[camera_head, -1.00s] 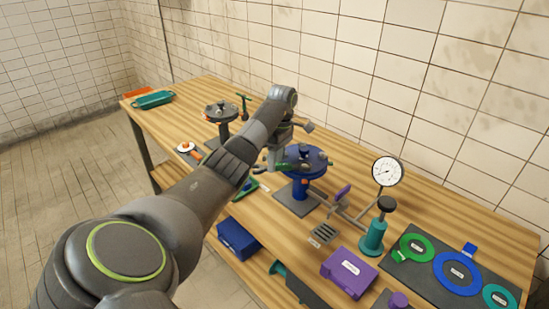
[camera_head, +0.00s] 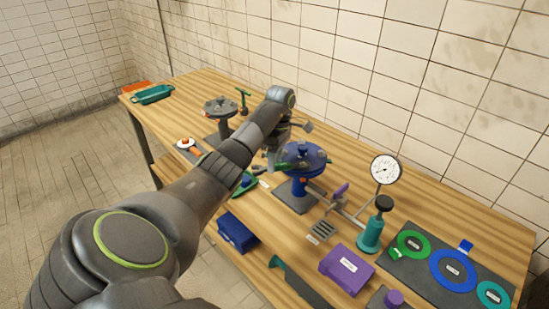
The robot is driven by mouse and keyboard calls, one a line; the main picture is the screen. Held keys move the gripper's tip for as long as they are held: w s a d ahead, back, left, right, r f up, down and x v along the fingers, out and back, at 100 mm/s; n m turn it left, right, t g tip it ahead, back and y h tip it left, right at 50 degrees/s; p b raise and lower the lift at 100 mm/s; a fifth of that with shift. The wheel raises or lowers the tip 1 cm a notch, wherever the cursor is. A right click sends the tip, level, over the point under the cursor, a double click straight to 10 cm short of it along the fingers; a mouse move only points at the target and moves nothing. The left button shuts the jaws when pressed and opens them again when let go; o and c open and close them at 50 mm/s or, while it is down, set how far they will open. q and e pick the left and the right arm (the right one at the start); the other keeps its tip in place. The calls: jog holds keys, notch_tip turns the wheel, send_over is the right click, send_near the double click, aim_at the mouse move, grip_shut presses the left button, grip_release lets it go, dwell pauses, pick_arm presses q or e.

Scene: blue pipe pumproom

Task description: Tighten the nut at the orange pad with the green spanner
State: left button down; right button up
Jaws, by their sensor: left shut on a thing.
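My left gripper (camera_head: 275,157) is at the left side of the blue flange (camera_head: 303,154), partly hidden by my own arm. It is shut on the green spanner (camera_head: 283,168), of which only a short green piece shows at the flange's rim. Whether the spanner's jaw sits around a nut is too small to tell. A small orange mark (camera_head: 303,179) shows below the flange's front rim, and another orange spot (camera_head: 328,160) shows at its right edge; I cannot tell which is the orange pad. My right gripper is not in view.
A grey flange stand (camera_head: 220,106) is behind to the left. A pressure gauge (camera_head: 386,169) and teal pump (camera_head: 371,234) stand to the right. A purple box (camera_head: 346,270) and a dark mat (camera_head: 420,274) with coloured rings are at the front right. The wall runs behind the table.

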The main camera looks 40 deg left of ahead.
pick_arm(q)
jog(key=shift+w+d+r, duration=0.1)
jog(key=shift+d+r, duration=0.1)
jog(key=shift+r, duration=0.05)
dwell(0.3)
jog(key=shift+r+p, duration=0.8)
jog(key=shift+p, duration=0.15)
jog(key=shift+s+d+r+p, duration=0.15)
jog(key=shift+r+p, duration=0.2)
jog(key=shift+r, duration=0.15)
jog(key=shift+s+d+r+p, duration=0.15)
jog(key=shift+r+p, duration=0.15)
jog(key=shift+r, duration=0.15)
jog(key=shift+a+r, duration=0.1)
jog(key=shift+r, duration=0.05)
jog(key=shift+w+a+r+p, duration=0.1)
jog(key=shift+a+p, duration=0.15)
jog(key=shift+p, duration=0.15)
jog(key=shift+d, duration=0.15)
